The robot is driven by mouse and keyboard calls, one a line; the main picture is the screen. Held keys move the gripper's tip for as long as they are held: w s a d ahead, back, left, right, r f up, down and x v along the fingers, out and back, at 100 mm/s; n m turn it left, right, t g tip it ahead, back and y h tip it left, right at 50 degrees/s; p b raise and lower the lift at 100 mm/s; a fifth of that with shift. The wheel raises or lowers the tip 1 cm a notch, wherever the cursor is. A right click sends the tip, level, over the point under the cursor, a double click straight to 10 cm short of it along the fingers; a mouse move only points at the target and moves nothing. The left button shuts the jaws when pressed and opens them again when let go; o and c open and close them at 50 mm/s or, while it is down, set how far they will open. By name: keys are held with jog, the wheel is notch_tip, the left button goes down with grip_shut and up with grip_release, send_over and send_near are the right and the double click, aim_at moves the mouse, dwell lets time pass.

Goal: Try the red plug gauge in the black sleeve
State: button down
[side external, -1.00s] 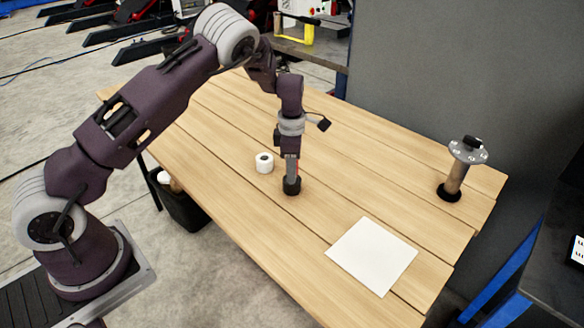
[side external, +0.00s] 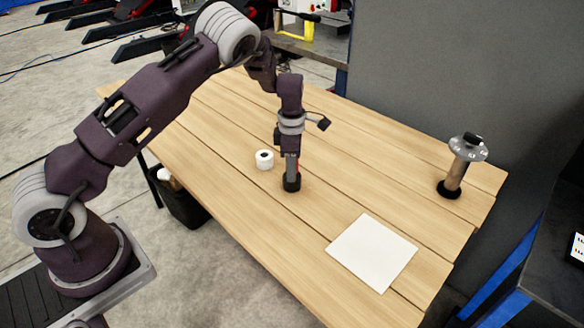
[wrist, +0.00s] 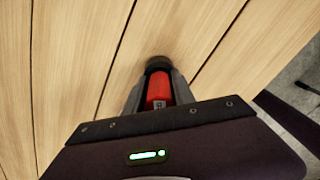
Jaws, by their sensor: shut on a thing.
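The red plug gauge (wrist: 158,90) is between the fingers of my gripper (wrist: 159,80), which is shut on it. In the side external view my gripper (side external: 291,168) points straight down over the black sleeve (side external: 292,183), and only a thin strip of red shows beside the fingers. The black sleeve stands upright on the wooden table and also shows just past the fingertips in the wrist view (wrist: 158,62). The gauge's lower end is at the sleeve's mouth or inside it; the fingers hide which.
A white ring with a dark bore (side external: 264,160) stands left of the sleeve. A white sheet (side external: 371,252) lies at the table's front right. A post with a tilted grey disc (side external: 468,148) stands at the right end. The table (side external: 350,180) between them is clear.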

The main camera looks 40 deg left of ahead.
jog(key=shift+r, duration=3.8)
